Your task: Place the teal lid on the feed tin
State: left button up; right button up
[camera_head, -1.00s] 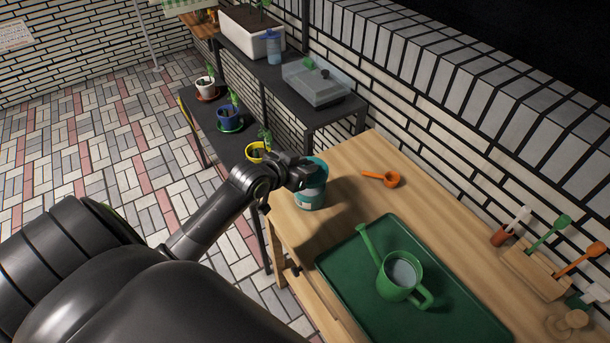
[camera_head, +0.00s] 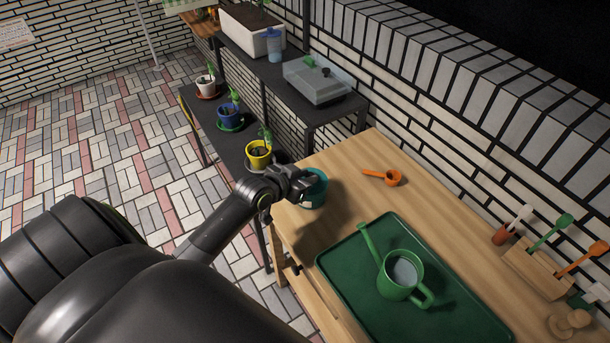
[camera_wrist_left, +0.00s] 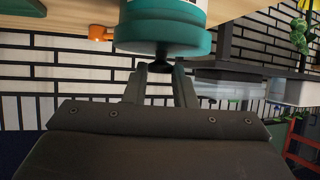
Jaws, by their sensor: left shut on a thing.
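The feed tin (camera_head: 308,201), teal with a pale label, stands on the wooden table near its far left corner. The teal lid (camera_wrist_left: 162,40) is on the tin's top in the left wrist view, level with it, with no clear gap. In the head view the gripper hides part of the lid. My right gripper is not in view.
A green tray (camera_head: 350,290) holds a green watering can (camera_head: 398,275). A wooden tool holder (camera_head: 535,270) stands at the right. A yellow pot (camera_head: 258,154) sits on the dark shelf beyond the tin.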

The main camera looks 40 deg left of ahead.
pick_arm(q)
jog(key=o, duration=1)
jog(key=shift+r, duration=0.2)
jog(key=v, duration=1.2)
jog(key=shift+r+p, duration=0.3)
jog(key=shift+r, duration=0.1)
